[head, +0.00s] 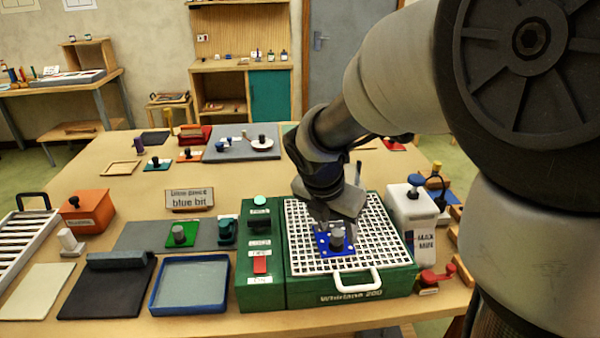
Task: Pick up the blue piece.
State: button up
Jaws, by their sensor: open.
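The blue piece (323,247) is a flat blue plate with a grey knob on top. It lies on the white grid (303,262) of the green machine (340,287), near the grid's front. My gripper (336,226) points down right above the piece, with its open fingertips close around or just over the knob. I cannot tell whether the fingers touch it. My gripper and arm hide part of the grid behind the piece.
A white handle (358,280) is at the grid's front edge. A green piece (181,235) with a grey knob lies on a grey mat to the left. A blue-rimmed tray (190,284) stands in front of it. A white jug (410,206) stands right of the machine.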

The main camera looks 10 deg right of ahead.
aim_at(338, 232)
jog(key=shift+x, duration=1.55)
jog(key=shift+r, duration=0.1)
jog(key=c, duration=1.1)
notch_tip(338, 232, up, 10)
jog(key=shift+p, duration=0.75)
jog(key=shift+o, duration=0.8)
jog(key=shift+c, duration=0.7)
